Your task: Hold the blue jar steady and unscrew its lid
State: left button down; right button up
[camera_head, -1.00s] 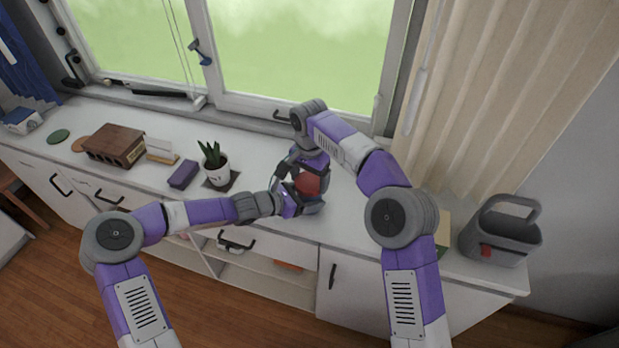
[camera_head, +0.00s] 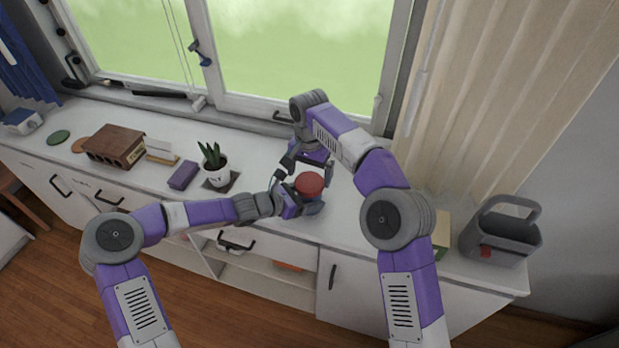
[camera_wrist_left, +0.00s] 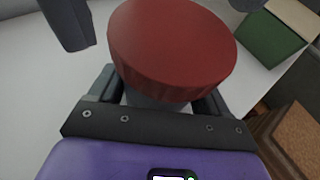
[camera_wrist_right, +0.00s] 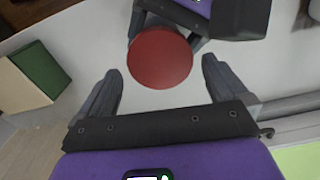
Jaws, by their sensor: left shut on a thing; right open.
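The jar's red lid (camera_head: 309,183) shows on the counter in the head view, close to the counter's front half. The lid (camera_wrist_left: 172,45) also fills the top of the left wrist view, with a little of the jar's body (camera_wrist_left: 150,100) below it. My left gripper (camera_head: 300,203) is shut around the jar's body under the lid. My right gripper (camera_head: 308,166) is open and empty, just behind and above the lid. In the right wrist view the round lid (camera_wrist_right: 160,57) lies beyond the open fingers, apart from them. Most of the jar's body is hidden by my left gripper.
The white counter (camera_head: 255,170) has a potted plant (camera_head: 214,165), a purple box (camera_head: 183,175) and a brown box (camera_head: 115,145) at left. A grey basket (camera_head: 500,232) and a green-and-cream box (camera_wrist_left: 275,38) stand at right. The window is behind.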

notch_tip(320, 180, up, 2)
jog(key=shift+a+r+m, duration=0.2)
jog(key=shift+r+m, duration=0.9)
jog(key=shift+r, duration=0.05)
jog(key=shift+d+r+m, duration=0.2)
jog(key=shift+r+m, duration=0.2)
jog(key=shift+m, duration=0.2)
jog(key=shift+f, duration=3.9)
jog(key=shift+c, duration=0.5)
jog(key=c, duration=0.8)
jog(key=shift+o, duration=0.2)
jog(key=shift+n, duration=1.7)
